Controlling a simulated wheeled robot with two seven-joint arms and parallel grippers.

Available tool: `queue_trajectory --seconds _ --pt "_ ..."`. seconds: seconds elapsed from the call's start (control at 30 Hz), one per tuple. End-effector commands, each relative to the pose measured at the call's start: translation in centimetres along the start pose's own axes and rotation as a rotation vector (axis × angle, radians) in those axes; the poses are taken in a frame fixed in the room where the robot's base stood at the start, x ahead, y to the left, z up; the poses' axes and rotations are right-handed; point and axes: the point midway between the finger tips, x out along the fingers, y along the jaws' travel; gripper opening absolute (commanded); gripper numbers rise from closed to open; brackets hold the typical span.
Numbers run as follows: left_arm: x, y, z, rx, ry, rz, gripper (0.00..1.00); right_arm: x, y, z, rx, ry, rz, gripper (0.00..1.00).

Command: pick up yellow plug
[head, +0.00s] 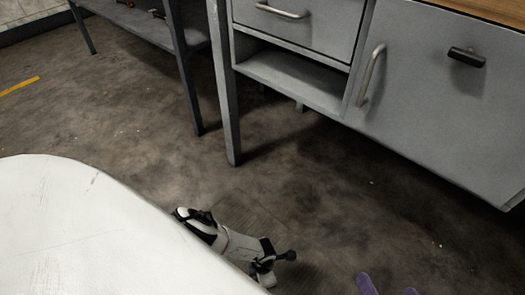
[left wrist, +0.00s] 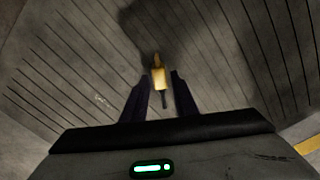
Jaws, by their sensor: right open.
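In the left wrist view, the yellow plug (left wrist: 158,78) shows just beyond the fingertips of my left gripper (left wrist: 160,80). It has a narrow tip at its far end and a dark, thin part at its near end, which reaches between the fingers. The two dark fingers stand apart, with a gap on both sides of the plug. I cannot tell how far the plug is from them in depth. In the head view, the purple fingertips of my right gripper (head: 388,289) stand apart at the bottom edge, with nothing seen between them. I do not see the plug there.
A grey workbench (head: 430,110) with a drawer, a door and handles stands at the upper right. A metal shelf unit (head: 150,25) stands at the upper left. The stained floor (head: 310,190) between is open. A yellow floor stripe (head: 20,86) shows at the far left.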

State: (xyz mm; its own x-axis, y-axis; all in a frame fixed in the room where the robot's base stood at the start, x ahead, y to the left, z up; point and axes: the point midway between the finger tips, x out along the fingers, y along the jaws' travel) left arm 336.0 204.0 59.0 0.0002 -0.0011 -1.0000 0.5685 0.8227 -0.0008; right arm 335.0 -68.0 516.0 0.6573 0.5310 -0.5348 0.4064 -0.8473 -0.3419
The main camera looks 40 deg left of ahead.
Motion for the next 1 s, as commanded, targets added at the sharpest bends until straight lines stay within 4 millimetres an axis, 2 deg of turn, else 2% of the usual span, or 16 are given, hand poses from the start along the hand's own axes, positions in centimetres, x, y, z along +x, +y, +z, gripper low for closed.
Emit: queue_trajectory --seconds 0.03,0.13,0.47,0.57,0.63,0.83,1.0 --pt "0.0 0.0 0.0 0.0 0.0 0.0 0.17 0.0 0.0 0.0 0.0 -0.001 0.0 0.71" --pt "0.0 0.0 0.0 0.0 0.0 0.0 0.0 0.0 0.0 0.0 0.0 -0.001 0.001 0.71" --pt "-0.4 0.0 0.0 0.0 0.0 0.0 0.0 -0.2 0.0 -0.2 -0.003 -0.003 0.004 0.71" --pt "-1.5 0.0 0.0 0.0 0.0 0.0 0.0 -0.4 0.1 -0.4 -0.01 -0.019 0.018 0.71" --pt "-2.6 0.0 0.1 0.0 -0.001 0.0 0.0 0.0 1.0 0.8 -0.017 -0.072 0.048 0.71" --pt "-6.3 0.0 0.1 0.001 0.0 0.001 0.0 -0.2 3.1 2.9 -0.052 -0.199 0.129 0.71" --pt "-8.6 0.0 0.0 0.001 0.0 0.001 0.0 -1.0 4.3 3.9 -0.055 -0.232 0.185 0.71"
